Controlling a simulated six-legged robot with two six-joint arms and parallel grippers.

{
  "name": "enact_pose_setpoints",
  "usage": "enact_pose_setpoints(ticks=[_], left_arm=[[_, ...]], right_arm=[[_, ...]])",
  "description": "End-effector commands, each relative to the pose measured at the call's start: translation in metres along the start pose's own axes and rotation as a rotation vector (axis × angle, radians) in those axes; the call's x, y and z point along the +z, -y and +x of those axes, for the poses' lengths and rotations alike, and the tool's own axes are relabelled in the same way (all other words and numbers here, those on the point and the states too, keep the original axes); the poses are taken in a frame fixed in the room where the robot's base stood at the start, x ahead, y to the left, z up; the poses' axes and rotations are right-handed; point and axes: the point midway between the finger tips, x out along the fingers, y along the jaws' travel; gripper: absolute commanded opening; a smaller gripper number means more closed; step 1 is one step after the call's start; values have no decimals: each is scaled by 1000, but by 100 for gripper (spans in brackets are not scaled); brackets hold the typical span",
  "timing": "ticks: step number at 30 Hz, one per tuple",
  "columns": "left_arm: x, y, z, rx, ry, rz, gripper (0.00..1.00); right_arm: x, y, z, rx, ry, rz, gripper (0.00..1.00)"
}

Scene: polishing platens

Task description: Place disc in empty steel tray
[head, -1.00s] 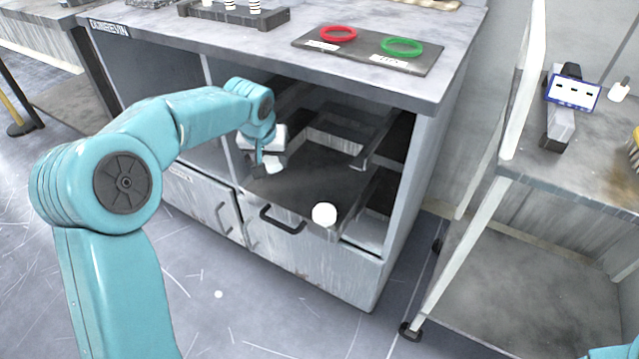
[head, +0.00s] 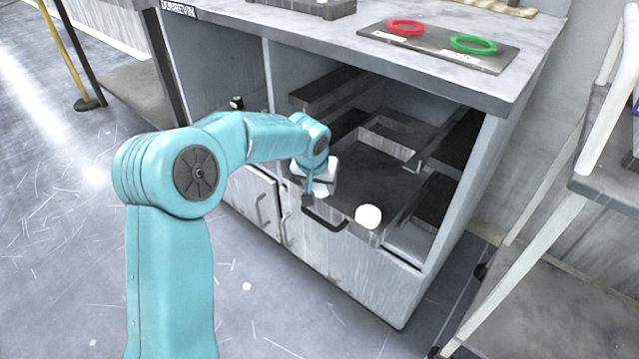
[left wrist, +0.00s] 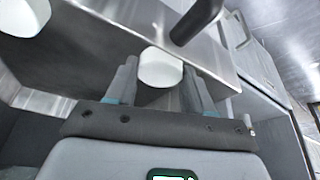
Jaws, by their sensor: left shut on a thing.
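My left gripper (head: 309,196) is just above the left end of a drawer's dark handle (head: 324,219). In the left wrist view its two fingers (left wrist: 160,88) are shut on a white disc (left wrist: 160,68), seen in front of the steel drawer front. In the head view only a small white patch of it (head: 322,189) shows under the gripper. A second white round piece (head: 368,217) is at the drawer's front edge, right of the gripper. A steel tray-like compartment (head: 392,146) is at the back of the cabinet opening; its inside looks empty. My right gripper is not in view.
The grey cabinet's worktop (head: 300,38) overhangs the opening. On it lies a dark board (head: 437,50) with a red ring (head: 406,27) and a green ring (head: 473,44). A cart (head: 560,240) stands at right.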

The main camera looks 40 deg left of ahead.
Motion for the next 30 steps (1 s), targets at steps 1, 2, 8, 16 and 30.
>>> enact_pose_setpoints(ticks=[1,2,8,16,30], left_arm=[[1,0,3,0,0,0,19],[1,0,4,0,0,0,19],[1,0,2,0,0,0,78],[-2,0,-7,0,-2,0,78],[-2,0,-106,1,-2,0,78]], right_arm=[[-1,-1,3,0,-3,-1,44],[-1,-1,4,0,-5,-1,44],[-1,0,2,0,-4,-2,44],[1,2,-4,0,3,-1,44],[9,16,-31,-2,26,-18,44]])
